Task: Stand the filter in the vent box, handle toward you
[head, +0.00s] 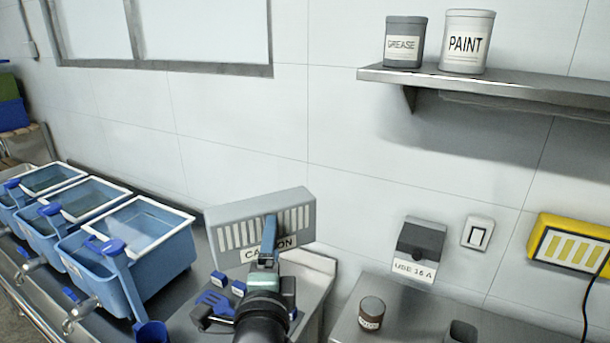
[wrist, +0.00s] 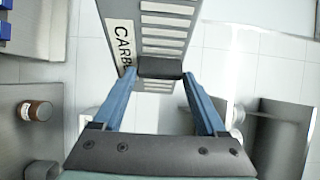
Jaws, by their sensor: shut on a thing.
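The filter (head: 230,212) is a flat grey panel with pale slots and a label partly hidden in the head view; the wrist view shows the label's start, "CARB". My gripper (head: 269,232) is in front of the filter, its blue fingers partly covering it. In the wrist view my gripper (wrist: 160,72) is shut on the dark handle of the filter (wrist: 178,24). The filter is held up in the air, near the wall and slightly tilted.
Blue basins (head: 150,262) line the counter at left. A brown jar (head: 371,313) and a dark cup (head: 461,332) stand on the right counter. A grease can (head: 405,42) and paint can (head: 466,42) stand on a wall shelf (head: 500,85). A yellow box (head: 536,240) is at far right.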

